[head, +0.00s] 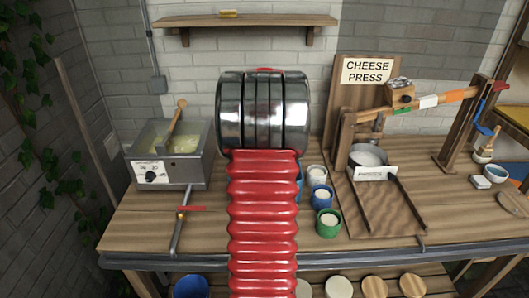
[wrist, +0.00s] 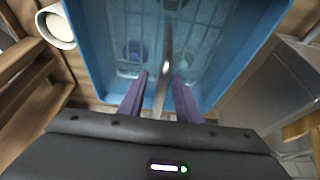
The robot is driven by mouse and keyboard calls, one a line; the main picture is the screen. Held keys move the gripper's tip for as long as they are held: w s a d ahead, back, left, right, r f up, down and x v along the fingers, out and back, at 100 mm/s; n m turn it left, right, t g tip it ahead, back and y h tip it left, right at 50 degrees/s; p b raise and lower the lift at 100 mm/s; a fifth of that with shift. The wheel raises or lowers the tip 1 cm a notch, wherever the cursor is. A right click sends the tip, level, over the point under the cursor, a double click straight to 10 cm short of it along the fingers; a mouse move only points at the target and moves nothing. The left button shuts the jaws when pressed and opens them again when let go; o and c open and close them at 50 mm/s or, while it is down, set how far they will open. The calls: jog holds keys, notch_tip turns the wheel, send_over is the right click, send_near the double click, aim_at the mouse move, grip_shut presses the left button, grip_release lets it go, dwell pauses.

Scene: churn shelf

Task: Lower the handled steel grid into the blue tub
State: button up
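In the wrist view the blue tub (wrist: 84,45) lies below my gripper (wrist: 160,78), with its walls on both sides. The steel grid (wrist: 205,40) shows as pale thin lines inside the tub, seemingly low down. Its upright metal handle (wrist: 167,50) rises toward the camera and passes between my two purple fingers. The fingers stand apart, with a gap showing beside the handle, so my gripper looks open around it. In the head view my arm hides the gripper, the grid and most or all of the tub.
A steel vat (head: 150,172) stands left on the bench. Several cups, including a green one (head: 328,224), stand right of my arm, beside the cheese press (head: 385,205). A wall shelf (head: 245,20) hangs above. A pale cup (wrist: 57,27) sits near the tub's corner.

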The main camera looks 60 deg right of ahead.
jog(key=v, duration=1.2)
jog(key=shift+a+r, duration=0.15)
jog(key=shift+r, duration=0.2)
jog(key=shift+s+a+f, duration=0.1)
jog(key=shift+f, duration=0.2)
jog(key=w+a+f+n+y, duration=0.1)
jog(key=w+a+f+n, duration=0.1)
jog(key=a, duration=1.3)
jog(key=w+a+f+n+y, duration=0.1)
jog(key=w+a+n, duration=0.2)
jog(key=a, duration=1.1)
jog(key=s+a+r+n+t+y, duration=0.1)
jog(key=a+n, duration=0.2)
jog(key=a, duration=1)
jog(key=s+a+n+t+y, duration=0.1)
jog(key=a+n, duration=0.3)
jog(key=a, duration=0.9)
jog(key=shift+s+r+n+t, duration=0.3)
jog(key=shift+s+r+t, duration=0.1)
jog(key=shift+s+t, duration=0.35)
